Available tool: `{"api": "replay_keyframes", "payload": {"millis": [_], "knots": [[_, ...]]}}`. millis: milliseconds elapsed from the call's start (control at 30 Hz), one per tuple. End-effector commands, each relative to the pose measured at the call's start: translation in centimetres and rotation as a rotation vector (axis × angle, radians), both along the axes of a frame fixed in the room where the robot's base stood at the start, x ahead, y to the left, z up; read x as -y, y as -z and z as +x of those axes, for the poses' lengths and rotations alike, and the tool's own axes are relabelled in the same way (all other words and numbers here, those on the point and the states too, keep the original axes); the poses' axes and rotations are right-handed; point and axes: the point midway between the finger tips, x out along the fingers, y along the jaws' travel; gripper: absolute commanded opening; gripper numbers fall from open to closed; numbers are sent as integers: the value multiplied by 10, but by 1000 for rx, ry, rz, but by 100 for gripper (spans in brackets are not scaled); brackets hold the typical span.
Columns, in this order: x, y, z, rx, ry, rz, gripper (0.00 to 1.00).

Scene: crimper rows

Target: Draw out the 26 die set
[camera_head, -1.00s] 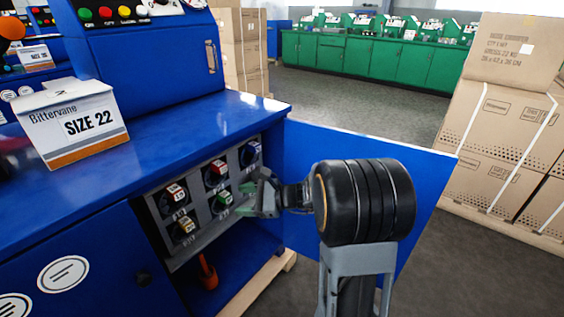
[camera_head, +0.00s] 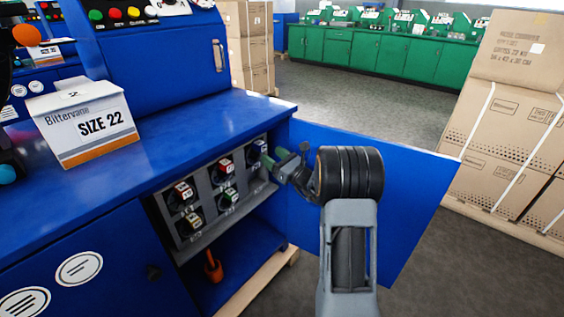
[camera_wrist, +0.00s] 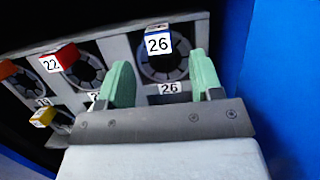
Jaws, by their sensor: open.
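The 26 die set (camera_wrist: 158,42) has a blue-topped block with a white 26 label and sits in its round socket in the rack, above a plate also marked 26. In the head view my gripper (camera_head: 274,164) is at the rack's upper right. I cannot tell whether the fingers touch the block.
The rack (camera_head: 208,202) also holds a red 22 die set (camera_wrist: 66,56) and several others. The open blue door (camera_head: 375,190) stands right of the rack. An orange-handled tool (camera_head: 213,267) stands below. A SIZE 22 box (camera_head: 84,126) is on the bench.

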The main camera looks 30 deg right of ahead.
Motion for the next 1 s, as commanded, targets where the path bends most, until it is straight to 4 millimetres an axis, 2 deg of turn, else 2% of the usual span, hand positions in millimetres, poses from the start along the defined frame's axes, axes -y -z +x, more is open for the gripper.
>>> {"api": "replay_keyframes", "payload": {"millis": [200, 433, 700, 1000], "knots": [[-12, -6, 22, -1, -3, -1, 60], [-19, -11, 39, -1, -2, -1, 60], [-22, -13, 47, 0, -1, 0, 60], [-23, -13, 48, -1, -1, -1, 60]]}}
